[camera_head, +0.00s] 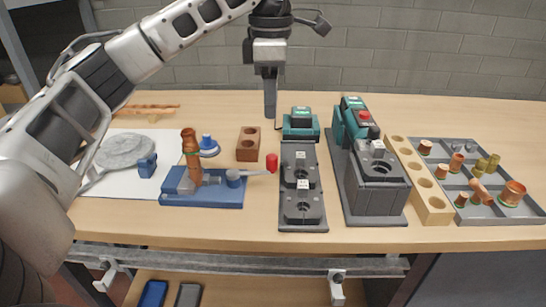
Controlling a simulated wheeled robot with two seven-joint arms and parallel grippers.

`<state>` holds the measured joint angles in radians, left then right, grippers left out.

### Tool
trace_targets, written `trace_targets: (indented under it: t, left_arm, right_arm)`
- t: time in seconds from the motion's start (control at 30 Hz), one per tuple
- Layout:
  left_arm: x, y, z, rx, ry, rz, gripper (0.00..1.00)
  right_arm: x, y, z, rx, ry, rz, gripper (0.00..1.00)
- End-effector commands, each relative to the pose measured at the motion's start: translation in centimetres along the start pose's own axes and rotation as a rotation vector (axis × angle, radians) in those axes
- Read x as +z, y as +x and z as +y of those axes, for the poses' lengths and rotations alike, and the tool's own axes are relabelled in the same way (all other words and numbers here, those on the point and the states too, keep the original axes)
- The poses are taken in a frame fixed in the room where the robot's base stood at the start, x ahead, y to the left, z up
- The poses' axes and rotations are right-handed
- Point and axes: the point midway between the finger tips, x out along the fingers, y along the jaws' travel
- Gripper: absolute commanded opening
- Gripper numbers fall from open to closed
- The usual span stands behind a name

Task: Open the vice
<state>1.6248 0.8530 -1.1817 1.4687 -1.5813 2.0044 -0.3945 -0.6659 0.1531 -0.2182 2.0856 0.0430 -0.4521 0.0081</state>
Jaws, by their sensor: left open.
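The vice (203,197) is a low blue fixture on the wooden table, left of the middle. A copper-coloured upright part (191,150) stands on it, with a small blue knob-like piece beside it. Its pale lever (257,173) points right and ends in a red ball (272,162). I cannot tell how far its jaws are apart. My left gripper (270,108) points down behind and above the vice, near the red ball's column of the picture. It is open and apart from the lever, seen edge-on. My right gripper is not in view.
A brown block with holes (248,144) lies behind the lever. A dark grey fixture plate (303,213) stands close right of it, then a teal-and-grey machine (376,185), a wooden holed rack (432,202) and a grey tray (490,213) of copper fittings. A white sheet (121,187) lies left.

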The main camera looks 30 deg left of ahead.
Motion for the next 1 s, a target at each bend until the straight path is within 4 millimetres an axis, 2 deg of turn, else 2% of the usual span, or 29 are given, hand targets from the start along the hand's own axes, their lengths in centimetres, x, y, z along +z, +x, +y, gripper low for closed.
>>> trace_targets:
  t: [0.03, 0.3, 0.5, 0.7, 1.0]
  left_arm:
    - [-0.1, 1.2, 0.0, -0.004, 0.0, 0.004, 0.45]
    - [0.0, 7.1, -0.1, -0.004, 0.001, 0.001, 0.45]
    - [0.1, 10.8, -0.1, -0.004, 0.001, -0.001, 0.45]
    - [0.1, 12.8, -0.1, -0.001, 0.001, -0.002, 0.45]
    - [0.1, 13.3, -0.1, -0.001, 0.001, -0.003, 0.45]
  right_arm:
    - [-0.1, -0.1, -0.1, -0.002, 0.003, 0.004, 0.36]
    - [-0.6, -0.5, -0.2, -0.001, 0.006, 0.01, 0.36]
    - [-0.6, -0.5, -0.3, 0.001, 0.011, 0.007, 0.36]
    - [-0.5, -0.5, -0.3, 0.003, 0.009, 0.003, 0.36]
    - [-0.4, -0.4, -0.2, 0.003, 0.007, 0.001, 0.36]
